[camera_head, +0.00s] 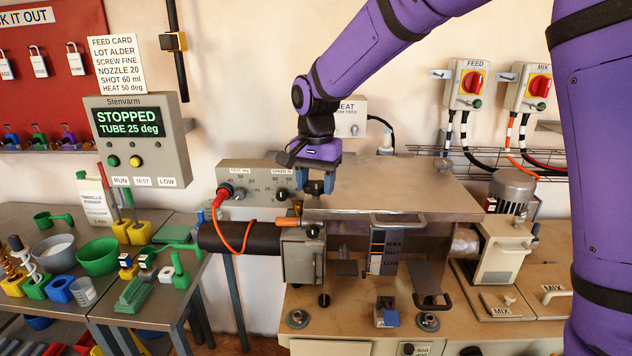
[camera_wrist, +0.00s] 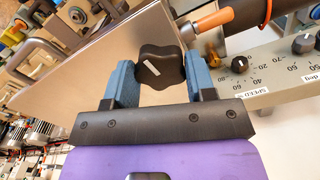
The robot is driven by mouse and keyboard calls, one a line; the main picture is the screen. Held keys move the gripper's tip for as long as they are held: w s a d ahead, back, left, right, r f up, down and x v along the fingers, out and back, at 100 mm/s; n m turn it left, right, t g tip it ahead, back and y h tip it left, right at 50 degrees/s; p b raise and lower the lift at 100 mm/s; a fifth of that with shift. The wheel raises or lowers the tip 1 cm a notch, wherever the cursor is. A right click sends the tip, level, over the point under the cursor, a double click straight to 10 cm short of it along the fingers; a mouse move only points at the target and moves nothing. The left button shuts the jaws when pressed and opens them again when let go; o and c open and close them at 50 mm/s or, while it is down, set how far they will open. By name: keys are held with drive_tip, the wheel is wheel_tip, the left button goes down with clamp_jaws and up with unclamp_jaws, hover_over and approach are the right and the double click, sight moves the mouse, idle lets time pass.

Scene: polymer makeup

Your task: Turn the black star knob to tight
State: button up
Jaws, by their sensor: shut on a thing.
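The black star knob (camera_wrist: 160,68) has a lobed rim and a white pointer mark on its face. In the wrist view it sits between the two blue finger pads of my gripper (camera_wrist: 154,80), which are shut on it from both sides. There the knob is mostly hidden by my fingers. I cannot read any tight mark near the knob.
An orange-handled part (camera_wrist: 212,20) lies close by the knob. The dial panel (camera_head: 255,182) stands just left of my gripper. An orange cable (camera_head: 235,240) loops over the dark barrel (camera_head: 235,237). A control box with a STOPPED screen (camera_head: 130,123) stands at left.

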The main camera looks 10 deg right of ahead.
sight(316, 184)
idle(0.5)
drive_tip(key=o, duration=0.9)
drive_tip(key=shift+r, duration=0.1)
wheel_tip(316, 184, up, 11)
